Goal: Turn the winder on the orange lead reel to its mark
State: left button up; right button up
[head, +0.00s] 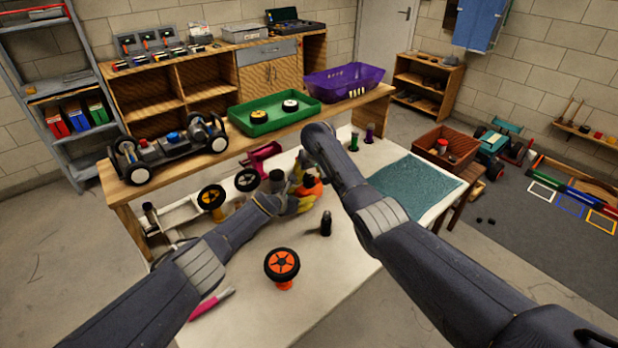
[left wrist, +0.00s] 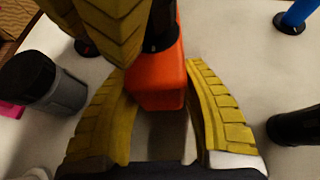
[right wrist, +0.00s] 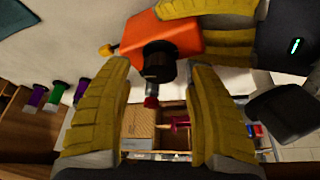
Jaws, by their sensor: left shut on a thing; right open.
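The orange lead reel (head: 312,187) is a box-like body near the middle of the white table, partly hidden by my arms. My left gripper (left wrist: 165,125) is shut on the reel's orange body (left wrist: 157,88), with a yellow finger on each side. In the right wrist view the reel (right wrist: 172,36) has a round black part (right wrist: 157,62), seemingly the winder, with a dark red piece (right wrist: 151,102) below it. My right gripper (right wrist: 163,85) is open, its fingers on either side of the black part; contact cannot be told. The mark cannot be made out.
A black upright cylinder (head: 326,224), an orange-hubbed wheel (head: 282,264) on a stand and a pink pen (head: 211,304) are on the white table. A car chassis (head: 165,148), green tray (head: 262,127) and purple basket (head: 343,84) occupy the wooden bench behind.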

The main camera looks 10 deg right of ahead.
jog(key=shift+w+f, duration=0.2)
jog(key=shift+f, duration=0.3)
grip_shut()
dwell(0.4)
